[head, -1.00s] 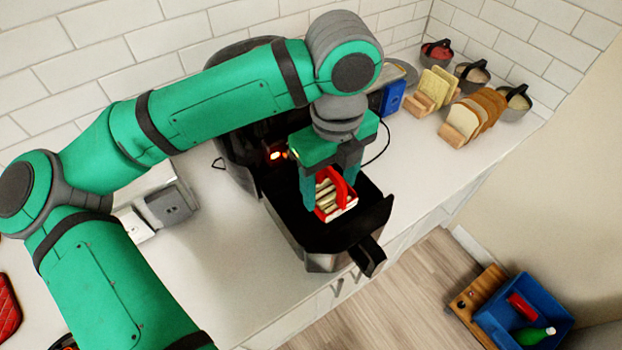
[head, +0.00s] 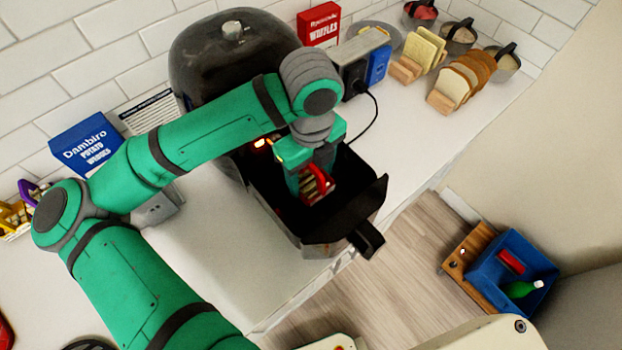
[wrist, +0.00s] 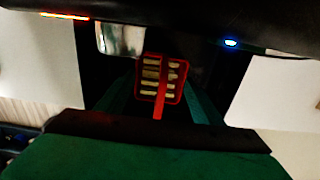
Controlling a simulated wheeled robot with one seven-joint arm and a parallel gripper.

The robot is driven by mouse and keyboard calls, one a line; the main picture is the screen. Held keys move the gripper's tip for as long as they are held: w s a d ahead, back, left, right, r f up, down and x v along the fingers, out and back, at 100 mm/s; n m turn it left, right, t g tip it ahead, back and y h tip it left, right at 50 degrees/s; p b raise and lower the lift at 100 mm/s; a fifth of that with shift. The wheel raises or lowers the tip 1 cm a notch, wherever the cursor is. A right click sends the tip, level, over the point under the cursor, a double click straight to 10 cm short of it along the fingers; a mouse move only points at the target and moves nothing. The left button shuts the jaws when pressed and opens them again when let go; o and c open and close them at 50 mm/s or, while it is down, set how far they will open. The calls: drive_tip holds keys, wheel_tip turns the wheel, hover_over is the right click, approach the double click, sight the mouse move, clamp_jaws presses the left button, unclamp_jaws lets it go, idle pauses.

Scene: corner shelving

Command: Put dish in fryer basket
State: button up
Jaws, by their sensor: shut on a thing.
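The dish is a small red container (head: 318,183) with a red handle and pale, stick-like pieces in it. It also shows in the wrist view (wrist: 160,82), between my fingers. My gripper (head: 312,182) points down and is shut on the dish. The fryer basket (head: 345,222) is a black drawer pulled out of the black air fryer (head: 235,50). My gripper and the dish are inside the basket's opening, below its rim. Whether the dish touches the basket floor cannot be told.
A grey box with a cable (head: 362,60) and bread slices in wooden holders (head: 462,80) stand right of the fryer. A blue potato wedges box (head: 88,143) is at the left. A blue crate (head: 515,270) is low at the right.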

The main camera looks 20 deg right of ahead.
sight(311, 180)
drive_tip(key=shift+f, duration=1.4)
drive_tip(key=shift+f, duration=0.1)
drive_tip(key=o, duration=1.4)
drive_tip(key=shift+o, duration=0.2)
wheel_tip(311, 180, up, 12)
drive_tip(key=shift+r, duration=0.15)
drive_tip(key=shift+s, duration=0.1)
